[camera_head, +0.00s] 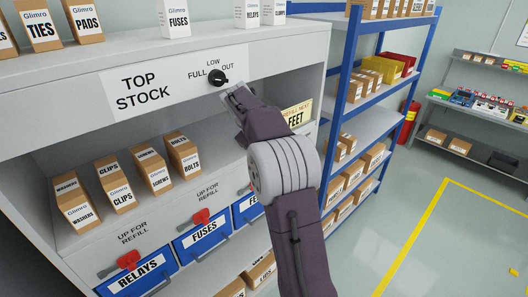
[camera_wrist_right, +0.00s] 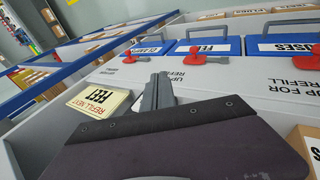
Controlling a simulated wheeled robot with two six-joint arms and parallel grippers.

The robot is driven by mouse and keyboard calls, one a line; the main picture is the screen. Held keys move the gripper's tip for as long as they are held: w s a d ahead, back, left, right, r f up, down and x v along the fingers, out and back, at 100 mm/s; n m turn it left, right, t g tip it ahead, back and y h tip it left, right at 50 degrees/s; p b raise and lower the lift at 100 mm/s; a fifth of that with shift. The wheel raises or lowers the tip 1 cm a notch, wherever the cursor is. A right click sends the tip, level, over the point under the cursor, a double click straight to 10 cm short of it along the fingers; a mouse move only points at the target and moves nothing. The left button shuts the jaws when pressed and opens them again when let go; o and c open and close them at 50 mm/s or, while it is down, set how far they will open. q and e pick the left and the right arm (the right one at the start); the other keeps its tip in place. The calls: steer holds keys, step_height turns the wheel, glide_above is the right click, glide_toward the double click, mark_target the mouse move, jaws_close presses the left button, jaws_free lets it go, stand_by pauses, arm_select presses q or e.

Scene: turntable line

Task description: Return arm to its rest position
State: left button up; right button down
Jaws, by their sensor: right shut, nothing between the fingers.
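My right arm rises from the bottom of the head view. Its gripper (camera_head: 236,97) is in front of the shelf unit, just right of and below the black dial (camera_head: 217,77); a small gap shows between them. In the right wrist view the gripper fingers (camera_wrist_right: 158,90) are together with nothing between them. The dial sits on the TOP STOCK panel (camera_head: 140,88) among the labels FULL, LOW and OUT; where it points is too small to tell. My left gripper is not in view.
A yellow REFILL NEXT FEET sign (camera_head: 297,114) stands behind my right forearm. Boxes of bolts (camera_head: 183,156) and other parts line the shelf, above blue bins (camera_head: 202,243) with red latches. A blue-framed rack (camera_head: 343,90) stands to the right. Open floor (camera_head: 460,235) lies beyond.

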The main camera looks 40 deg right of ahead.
steer(key=shift+w+a, duration=0.1)
steer(key=s+a+f+n+y+b, duration=0.1)
steer(key=s+a+f+b, duration=0.2)
steer(key=a+f+b, duration=0.45)
steer(key=s+a+f+n+y+b, duration=0.1)
steer(key=s+a+f+y+b, duration=0.2)
steer(key=a+f, duration=0.65)
steer(key=s+a+f+m+y+b, duration=0.1)
steer(key=s+a+f+m+b, duration=0.1)
steer(key=s+f, duration=0.5)
steer(key=s+a+f+m+g+y+b, duration=0.1)
steer(key=s+a+f, duration=0.4)
steer(key=f, duration=0.5)
steer(key=s+b, duration=0.1)
steer(key=s, duration=0.1)
steer(key=shift+s+a+m, duration=0.3)
steer(key=shift+m, duration=0.1)
